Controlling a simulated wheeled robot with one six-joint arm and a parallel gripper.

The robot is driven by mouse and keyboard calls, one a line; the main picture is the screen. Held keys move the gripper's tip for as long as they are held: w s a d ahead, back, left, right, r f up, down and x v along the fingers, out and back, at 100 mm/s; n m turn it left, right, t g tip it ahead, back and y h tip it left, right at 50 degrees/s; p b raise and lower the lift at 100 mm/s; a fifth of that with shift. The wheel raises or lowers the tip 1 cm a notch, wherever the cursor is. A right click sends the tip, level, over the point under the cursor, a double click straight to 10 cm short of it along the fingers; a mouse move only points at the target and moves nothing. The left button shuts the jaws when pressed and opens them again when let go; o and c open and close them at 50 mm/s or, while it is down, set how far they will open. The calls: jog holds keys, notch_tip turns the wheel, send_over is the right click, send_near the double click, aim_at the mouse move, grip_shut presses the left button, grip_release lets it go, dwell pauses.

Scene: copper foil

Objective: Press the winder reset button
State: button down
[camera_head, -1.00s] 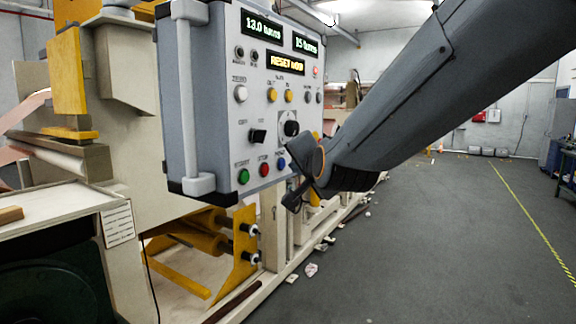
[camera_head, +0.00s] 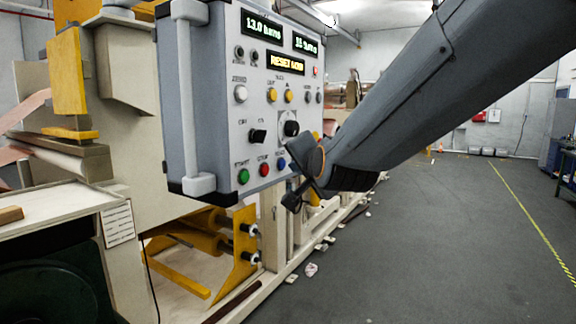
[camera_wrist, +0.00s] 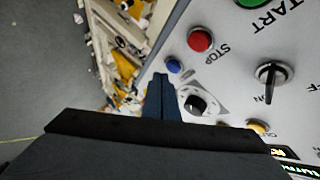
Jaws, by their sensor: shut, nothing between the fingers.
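A grey control panel (camera_head: 228,115) carries a green start button (camera_head: 243,177), a red stop button (camera_head: 264,170) and a small blue button (camera_head: 281,163) in its bottom row. The blue button's label is too small to read. In the wrist view the blue button (camera_wrist: 173,66) lies beside the red stop button (camera_wrist: 200,39). My gripper (camera_wrist: 160,78) is shut and empty, its tips just beside the blue button and near a black knob (camera_wrist: 196,105). I cannot tell whether they touch the panel.
A black selector switch (camera_head: 257,136) and a yellow-lit display (camera_head: 286,64) sit higher on the panel. A grey handle (camera_head: 190,100) runs down its left side. The cream machine frame (camera_head: 140,160) stands behind. The floor (camera_head: 430,240) to the right is open.

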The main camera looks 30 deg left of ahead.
jog(key=shift+a, duration=0.15)
jog(key=shift+a, duration=0.3)
jog(key=shift+a, duration=0.45)
dwell(0.9)
jog(key=shift+d, duration=0.15)
dwell(0.3)
jog(key=shift+d+b, duration=0.6)
jog(key=shift+d, duration=0.1)
jog(key=shift+d, duration=0.15)
jog(key=shift+s+d+b, duration=0.15)
jog(key=shift+d+b, duration=1.05)
jog(key=shift+b, duration=0.2)
jog(key=shift+s+d+b, duration=0.1)
jog(key=shift+d+b, duration=1.05)
jog(key=shift+b, duration=0.2)
